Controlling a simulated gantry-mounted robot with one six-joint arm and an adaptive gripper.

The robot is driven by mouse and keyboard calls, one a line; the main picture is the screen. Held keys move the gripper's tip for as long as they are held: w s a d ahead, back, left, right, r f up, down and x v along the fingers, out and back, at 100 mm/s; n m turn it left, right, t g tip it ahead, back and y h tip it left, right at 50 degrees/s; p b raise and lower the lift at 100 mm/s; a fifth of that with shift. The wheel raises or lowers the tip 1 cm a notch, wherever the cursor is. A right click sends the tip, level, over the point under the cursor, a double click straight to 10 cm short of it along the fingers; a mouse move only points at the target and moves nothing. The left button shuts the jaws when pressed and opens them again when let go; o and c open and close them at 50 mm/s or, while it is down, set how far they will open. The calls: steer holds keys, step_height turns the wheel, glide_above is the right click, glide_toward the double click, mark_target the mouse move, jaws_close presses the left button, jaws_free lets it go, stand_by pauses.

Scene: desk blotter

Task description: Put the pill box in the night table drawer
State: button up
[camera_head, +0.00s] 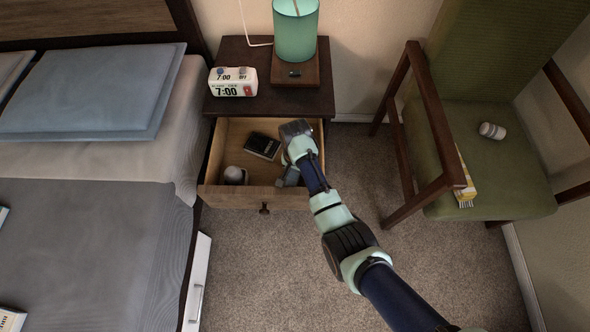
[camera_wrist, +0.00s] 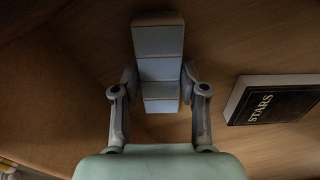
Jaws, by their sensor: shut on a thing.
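The pill box (camera_wrist: 158,50) is a long pale blue box split into several compartments. In the wrist view it sits between the two fingers of my gripper (camera_wrist: 159,84), which is shut on it. Behind it is the wooden floor of the night table drawer. Whether it touches that floor I cannot tell. In the head view my gripper (camera_head: 288,180) is inside the right part of the open drawer (camera_head: 250,198), pointing down. The pill box is not clearly visible there, hidden by my arm. The night table (camera_head: 222,50) stands behind the drawer.
A black book (camera_head: 262,146) lies in the drawer left of my gripper; its STARS cover shows in the wrist view (camera_wrist: 275,103). A whitish rounded item (camera_head: 235,175) is at the drawer's front left. A clock (camera_head: 233,82) and lamp (camera_head: 296,30) stand on top. A chair (camera_head: 480,180) is at right.

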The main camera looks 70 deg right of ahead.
mark_target(294, 173)
steer(key=shift+r, duration=0.1)
steer(key=o, duration=1.1)
step_height(294, 173, up, 12)
steer(key=p, duration=0.7)
steer(key=shift+w, duration=0.1)
